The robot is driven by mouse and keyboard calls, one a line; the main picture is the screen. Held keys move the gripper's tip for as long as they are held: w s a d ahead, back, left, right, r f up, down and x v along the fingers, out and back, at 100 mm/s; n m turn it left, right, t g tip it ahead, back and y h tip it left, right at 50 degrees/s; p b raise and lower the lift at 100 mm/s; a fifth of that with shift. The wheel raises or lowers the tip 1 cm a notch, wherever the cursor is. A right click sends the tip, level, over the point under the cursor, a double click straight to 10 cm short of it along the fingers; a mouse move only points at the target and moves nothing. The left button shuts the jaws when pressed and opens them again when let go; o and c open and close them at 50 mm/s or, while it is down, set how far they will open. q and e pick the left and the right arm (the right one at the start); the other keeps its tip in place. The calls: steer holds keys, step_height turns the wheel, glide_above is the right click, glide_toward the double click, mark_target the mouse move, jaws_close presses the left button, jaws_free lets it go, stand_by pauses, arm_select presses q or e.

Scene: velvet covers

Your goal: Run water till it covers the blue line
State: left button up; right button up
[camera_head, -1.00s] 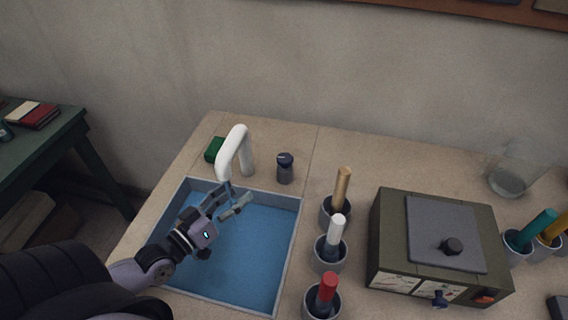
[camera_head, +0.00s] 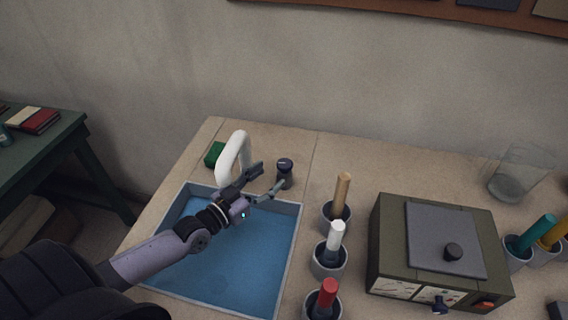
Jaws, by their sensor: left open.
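The sink basin (camera_head: 296,222) is sunk into the counter, with grey walls and a blue inside. I cannot make out a separate blue line or tell the water level. The white spout (camera_head: 235,146) arches over its back edge; its outlet is hidden behind my gripper. A dark round tap knob (camera_head: 286,164) stands on the counter right of the spout. My left gripper (camera_head: 270,178) is open over the basin's back edge, fingers pointing at the knob, with one fingertip close to its base. I cannot tell whether they touch. My right gripper is out of view.
A green sponge-like block (camera_head: 214,154) lies left of the spout. Cups with gold, white and red-handled tools (camera_head: 331,258) line the basin's right side. An olive box (camera_head: 400,240) stands further right, with a glass jar (camera_head: 519,175) behind it.

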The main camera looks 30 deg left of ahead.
mark_target(284, 163)
arm_select(q)
steer(key=x, duration=0.6)
steer(key=shift+w+d, duration=0.1)
steer(key=shift+w, duration=0.25)
steer(key=c, duration=1.2)
steer(key=n+y+p, duration=0.1)
steer(key=y+p, duration=0.1)
steer(key=p, duration=0.2)
steer(key=n+y+p, duration=0.2)
steer(key=p, duration=0.2)
steer(key=shift+r+t, duration=0.3)
steer(key=shift+r, duration=0.1)
steer(key=shift+f+n+y+p, duration=0.1)
steer(key=shift+n+y+p, duration=0.3)
steer(key=shift+y+p, duration=0.45)
steer(key=shift+f+y, duration=0.2)
steer(key=shift+y, duration=0.05)
steer(key=o, duration=1.2)
steer(key=shift+f, duration=0.1)
